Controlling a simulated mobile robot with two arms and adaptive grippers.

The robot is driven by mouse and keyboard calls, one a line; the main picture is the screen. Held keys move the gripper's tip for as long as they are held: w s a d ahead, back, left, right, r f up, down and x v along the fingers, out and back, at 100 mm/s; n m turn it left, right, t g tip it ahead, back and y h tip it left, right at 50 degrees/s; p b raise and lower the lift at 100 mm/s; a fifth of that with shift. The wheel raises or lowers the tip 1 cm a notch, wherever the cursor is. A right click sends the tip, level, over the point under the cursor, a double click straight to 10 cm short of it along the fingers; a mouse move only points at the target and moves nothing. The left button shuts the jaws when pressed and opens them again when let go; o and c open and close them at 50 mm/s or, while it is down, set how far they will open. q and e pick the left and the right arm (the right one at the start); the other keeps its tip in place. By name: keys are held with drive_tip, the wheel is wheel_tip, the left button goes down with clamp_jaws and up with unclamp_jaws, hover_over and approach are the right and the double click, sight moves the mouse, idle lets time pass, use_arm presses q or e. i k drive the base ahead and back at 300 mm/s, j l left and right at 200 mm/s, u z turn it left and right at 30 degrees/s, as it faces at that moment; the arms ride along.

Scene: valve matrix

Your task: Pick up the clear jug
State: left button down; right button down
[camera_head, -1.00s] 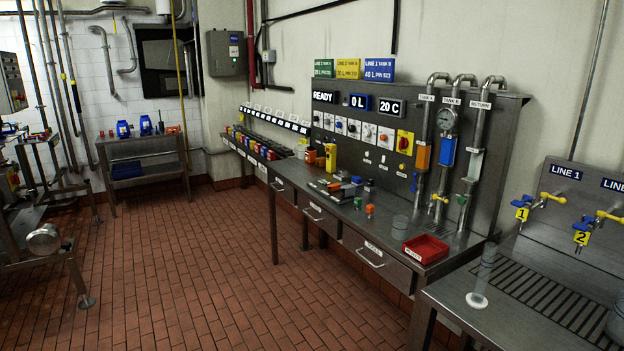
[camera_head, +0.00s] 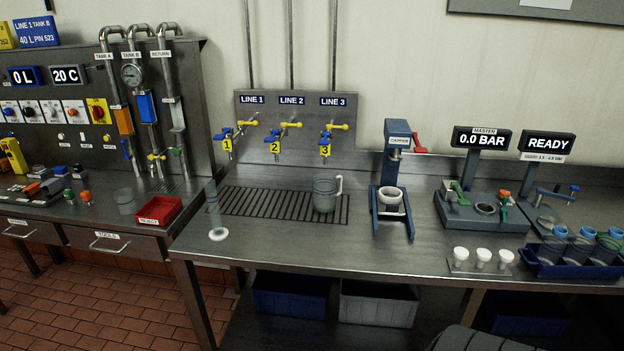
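The clear jug (camera_head: 325,196) stands upright on the drain grate of the steel counter, below the LINE 3 tap. It is see-through grey, with a pale handle (camera_head: 340,186) on its right side. Neither of my grippers shows in the head view, so I cannot see their state. A dark ribbed shape at the bottom edge right of the middle cannot be made out.
A blue capper press (camera_head: 392,190) stands just right of the jug. Taps (camera_head: 330,138) hang above the grate (camera_head: 265,203). The counter front (camera_head: 310,242) is clear.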

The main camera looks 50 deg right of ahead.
sight(329, 191)
drive_tip(key=z, duration=1.7)
